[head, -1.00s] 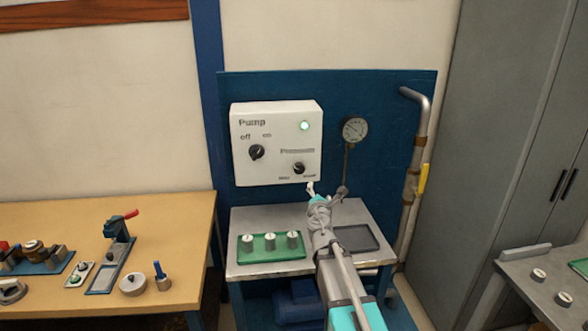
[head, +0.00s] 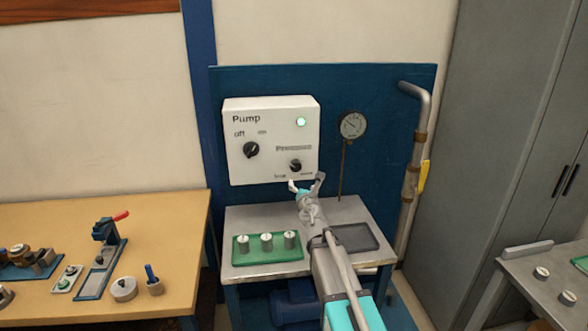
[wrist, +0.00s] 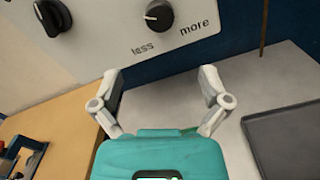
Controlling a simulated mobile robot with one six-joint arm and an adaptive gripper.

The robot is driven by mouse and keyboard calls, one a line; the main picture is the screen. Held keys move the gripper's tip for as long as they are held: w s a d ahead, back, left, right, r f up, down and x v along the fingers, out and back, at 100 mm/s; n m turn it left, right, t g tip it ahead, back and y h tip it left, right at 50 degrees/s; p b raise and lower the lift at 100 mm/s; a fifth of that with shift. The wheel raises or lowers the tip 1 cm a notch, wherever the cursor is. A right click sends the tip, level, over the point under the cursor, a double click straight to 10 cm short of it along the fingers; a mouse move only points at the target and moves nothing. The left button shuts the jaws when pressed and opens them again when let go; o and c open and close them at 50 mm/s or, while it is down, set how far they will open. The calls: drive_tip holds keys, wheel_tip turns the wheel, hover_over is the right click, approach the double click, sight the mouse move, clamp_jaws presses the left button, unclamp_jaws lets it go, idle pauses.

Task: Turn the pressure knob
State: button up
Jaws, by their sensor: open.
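The white pump box (head: 240,172) hangs on the blue panel in the head view, with a green light lit. Its black pressure knob (head: 295,166) is at the lower right, and shows at the top of the wrist view (wrist: 159,15) above the words "less" and "more". The pump off/on knob (head: 251,150) is further left and also shows in the wrist view (wrist: 52,17). My gripper (head: 306,181) is open and empty, just below the pressure knob and apart from it. In the wrist view its fingers (wrist: 160,72) are spread wide below the knob.
A round gauge (head: 352,125) is on the panel to the right. Below are a green tray (head: 240,258) with 3 metal pieces and a dark empty tray (head: 372,237) on the metal table. A pipe with a yellow handle (head: 424,176) stands at the right.

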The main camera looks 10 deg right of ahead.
sight(296, 168)
drive_tip(key=w, duration=1.3)
drive_tip(key=shift+w, duration=0.15)
drive_tip(key=c, duration=1.1)
